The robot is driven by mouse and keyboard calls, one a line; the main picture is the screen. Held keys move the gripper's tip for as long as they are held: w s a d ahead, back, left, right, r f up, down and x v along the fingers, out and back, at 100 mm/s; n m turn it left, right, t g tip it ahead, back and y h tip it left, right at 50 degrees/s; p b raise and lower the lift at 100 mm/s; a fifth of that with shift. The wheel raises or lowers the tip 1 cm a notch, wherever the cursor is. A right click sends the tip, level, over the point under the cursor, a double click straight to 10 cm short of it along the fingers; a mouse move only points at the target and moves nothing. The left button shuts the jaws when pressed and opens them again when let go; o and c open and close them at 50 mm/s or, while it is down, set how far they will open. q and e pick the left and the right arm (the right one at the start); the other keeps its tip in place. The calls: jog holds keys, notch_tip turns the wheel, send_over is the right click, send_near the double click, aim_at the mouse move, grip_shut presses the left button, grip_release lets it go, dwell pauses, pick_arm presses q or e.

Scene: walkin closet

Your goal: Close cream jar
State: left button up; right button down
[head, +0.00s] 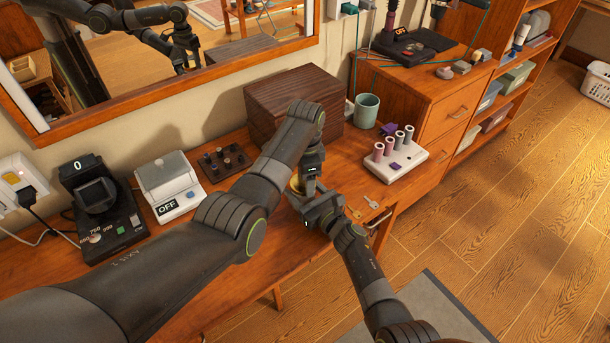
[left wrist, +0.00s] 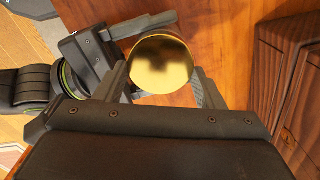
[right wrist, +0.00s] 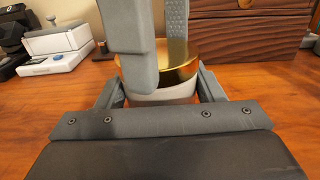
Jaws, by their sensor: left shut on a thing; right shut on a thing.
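The cream jar has a pale body (right wrist: 160,95) and a shiny gold lid (right wrist: 175,62). The lid sits on top of the body in the right wrist view; I cannot tell how tightly. My left gripper (head: 306,182) comes down from above and is shut on the gold lid, whose round top fills the space between its fingers in the left wrist view (left wrist: 162,65). My right gripper (head: 314,204) reaches in low from the front and is shut around the jar body. In the head view the jar is mostly hidden by both grippers.
A dark wooden box (head: 290,95) stands behind the jar. A white scale-like device (head: 168,188) stands left. The desk's front edge is close.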

pick_arm(q)
jog(key=m, duration=0.6)
jog(key=shift+s, duration=0.15)
jog(key=m, duration=0.7)
jog(key=shift+s+a+m, duration=0.15)
jog(key=shift+m, duration=0.15)
jog(key=o, duration=1)
jog(key=shift+o, duration=0.2)
jog(key=shift+r, duration=0.1)
notch_tip(320, 180, up, 12)
pick_arm(e)
jog(key=shift+c, duration=1.4)
grip_release()
